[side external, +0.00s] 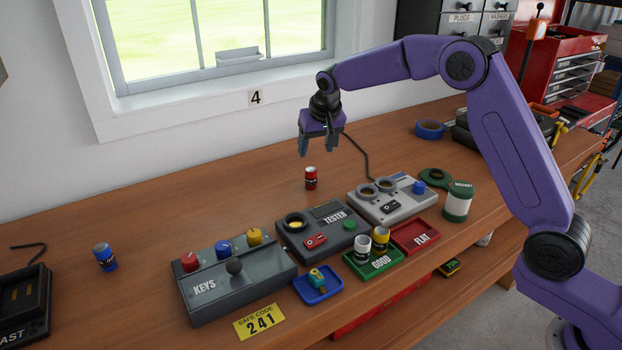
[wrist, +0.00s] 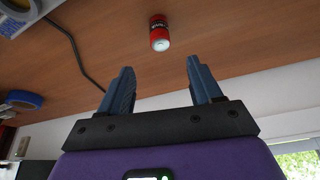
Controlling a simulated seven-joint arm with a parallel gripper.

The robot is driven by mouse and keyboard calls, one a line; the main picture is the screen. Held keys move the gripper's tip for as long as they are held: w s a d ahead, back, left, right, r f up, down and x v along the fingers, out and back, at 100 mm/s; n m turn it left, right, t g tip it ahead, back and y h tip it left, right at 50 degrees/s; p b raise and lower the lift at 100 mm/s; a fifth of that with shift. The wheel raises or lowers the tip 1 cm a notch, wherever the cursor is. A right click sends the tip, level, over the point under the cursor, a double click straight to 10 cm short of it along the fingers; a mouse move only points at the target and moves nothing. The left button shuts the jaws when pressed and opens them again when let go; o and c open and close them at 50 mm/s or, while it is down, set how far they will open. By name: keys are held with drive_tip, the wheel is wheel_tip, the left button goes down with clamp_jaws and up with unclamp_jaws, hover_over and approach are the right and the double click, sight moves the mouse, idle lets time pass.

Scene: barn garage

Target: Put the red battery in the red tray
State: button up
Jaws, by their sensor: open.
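The red battery (side external: 311,178) stands upright on the wooden bench, behind the tester box. It also shows in the wrist view (wrist: 159,33), beyond the fingertips and roughly between them. My gripper (side external: 317,150) is open and empty, above the battery and apart from it; its two blue-grey fingers show in the wrist view (wrist: 160,78). The red tray (side external: 415,238), marked FLAT, lies at the front of the bench to the right of the green tray. It looks empty.
The green tray (side external: 373,268), marked GOOD, holds a yellow and a white battery. The tester box (side external: 322,236), a grey device (side external: 392,199), the keys box (side external: 237,280) and a green-and-white can (side external: 458,203) surround the trays. A blue battery (side external: 104,257) stands at left. Bench around the red battery is clear.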

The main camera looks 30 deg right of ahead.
sight(311, 169)
drive_tip(key=x, duration=1.1)
drive_tip(key=shift+a+f, duration=0.1)
drive_tip(key=shift+f, duration=0.3)
drive_tip(key=c, duration=1.1)
clamp_jaws()
drive_tip(key=shift+r, duration=0.15)
